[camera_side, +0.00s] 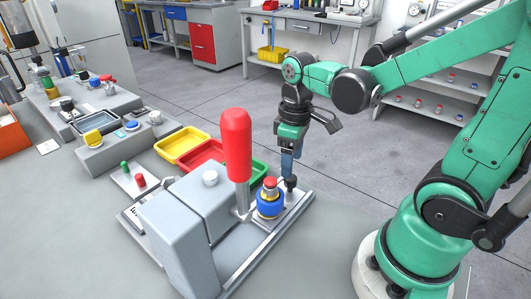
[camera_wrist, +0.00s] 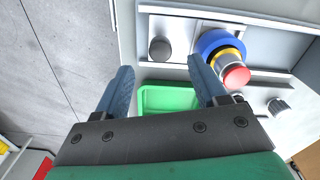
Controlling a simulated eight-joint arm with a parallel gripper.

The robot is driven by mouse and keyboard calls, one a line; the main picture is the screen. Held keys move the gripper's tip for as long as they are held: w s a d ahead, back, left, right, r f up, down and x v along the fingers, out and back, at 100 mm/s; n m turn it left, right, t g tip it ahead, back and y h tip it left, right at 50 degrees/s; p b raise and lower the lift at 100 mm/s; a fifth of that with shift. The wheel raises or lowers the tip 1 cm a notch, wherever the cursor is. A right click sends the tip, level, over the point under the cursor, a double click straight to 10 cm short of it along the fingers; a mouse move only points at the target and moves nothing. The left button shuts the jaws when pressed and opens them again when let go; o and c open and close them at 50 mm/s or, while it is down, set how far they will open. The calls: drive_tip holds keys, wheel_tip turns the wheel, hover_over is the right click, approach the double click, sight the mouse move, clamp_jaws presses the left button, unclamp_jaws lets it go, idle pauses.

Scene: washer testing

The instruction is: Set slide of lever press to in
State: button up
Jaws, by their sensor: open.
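The lever press (camera_side: 180,240) is a grey machine with a tall red lever handle (camera_side: 236,145) standing upright. A button with a blue collar, yellow ring and red cap (camera_side: 269,200) sits on its base. A black knob (camera_side: 290,183) stands at the far end of the light metal rail, the apparent slide; it also shows in the wrist view (camera_wrist: 160,48). Whether the slide is in or out is unclear. My gripper (camera_side: 290,172) points down just above or at the knob. In the wrist view my gripper's blue fingers (camera_wrist: 165,82) are apart, with the knob ahead between their lines; contact is unclear.
Yellow (camera_side: 182,145), red (camera_side: 205,158) and green (camera_side: 257,172) trays lie behind the press. The red lever handle and the button stand close to the left of my gripper. Other devices with knobs line the table at the left.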

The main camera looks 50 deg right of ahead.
sight(291, 179)
drive_tip(key=shift+f, duration=2.8)
clamp_jaws()
